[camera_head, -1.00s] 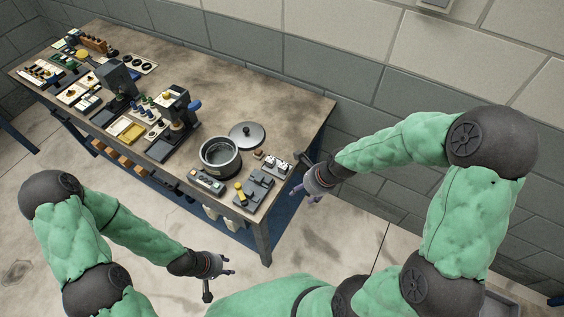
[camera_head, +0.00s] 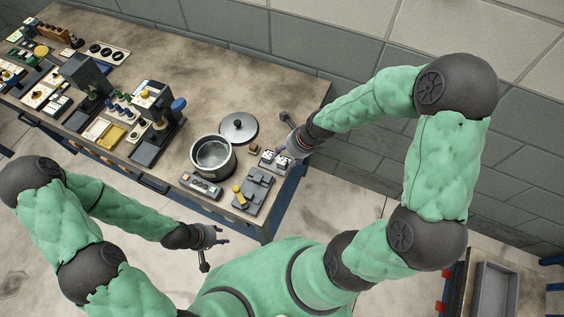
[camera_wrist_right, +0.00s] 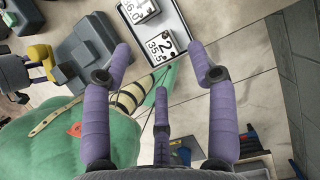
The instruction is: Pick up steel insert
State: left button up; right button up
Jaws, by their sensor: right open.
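Two pale blocks with printed numbers lie on a small tray (camera_head: 264,165) at the table's right end. In the right wrist view, one block (camera_wrist_right: 159,46) reads "2" and "35.5", and the other (camera_wrist_right: 138,10) lies beyond it. I cannot tell for sure which is the steel insert. My right gripper (camera_head: 287,149) is at the table's right edge, beside the tray. Its purple fingers are spread and empty (camera_wrist_right: 160,60), with the nearer block showing between the fingertips but apart from them. My left gripper (camera_head: 220,240) hangs in front of the table, away from everything; its fingers are too small to read.
A steel pot (camera_head: 213,157) and its lid (camera_head: 238,128) stand left of the tray. Presses and trays crowd the table's left side; the back middle is bare.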

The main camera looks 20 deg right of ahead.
aim_at(283, 161)
jog(key=x, duration=0.1)
jog(key=b+x, duration=0.1)
jog(key=x, duration=0.2)
jog(key=shift+s+d+f+b, duration=0.1)
jog(key=shift+s+f+b, duration=0.15)
jog(key=shift+f+b, duration=0.1)
jog(key=shift+w+f, duration=0.2)
jog(key=shift+f, duration=0.15)
grip_shut()
